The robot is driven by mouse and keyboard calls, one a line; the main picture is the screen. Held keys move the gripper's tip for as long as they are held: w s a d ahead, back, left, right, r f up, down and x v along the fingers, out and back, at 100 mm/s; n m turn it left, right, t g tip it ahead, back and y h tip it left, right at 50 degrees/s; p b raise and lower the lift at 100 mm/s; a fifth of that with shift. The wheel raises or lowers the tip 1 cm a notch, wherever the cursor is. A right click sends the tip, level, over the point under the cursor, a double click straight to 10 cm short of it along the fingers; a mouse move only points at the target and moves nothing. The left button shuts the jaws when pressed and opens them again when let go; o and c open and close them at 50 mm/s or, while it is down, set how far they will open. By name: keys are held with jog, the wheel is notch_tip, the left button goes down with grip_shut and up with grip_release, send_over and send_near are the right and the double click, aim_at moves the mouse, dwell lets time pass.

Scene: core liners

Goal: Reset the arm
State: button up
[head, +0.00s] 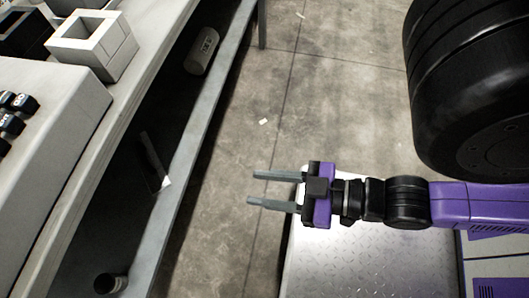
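My gripper (272,189) shows in the head view, at the end of my purple and black arm. It points left, with its two grey fingers apart and nothing between them. It hangs over the gap between the workbench and my base, left of the metal plate. It touches nothing that I can see.
A workbench (118,112) with a lower shelf (190,150) runs along the left. A white square box (92,46) stands on top, near a sloped panel with black knobs (18,102). A cylinder (203,50) lies on the shelf. The concrete floor (330,105) between is mostly clear.

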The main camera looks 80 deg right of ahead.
jog(key=shift+r, duration=0.15)
notch_tip(320, 180, up, 30)
jog(key=p, duration=2.9)
jog(key=shift+f+p, duration=0.25)
jog(key=shift+p, duration=0.15)
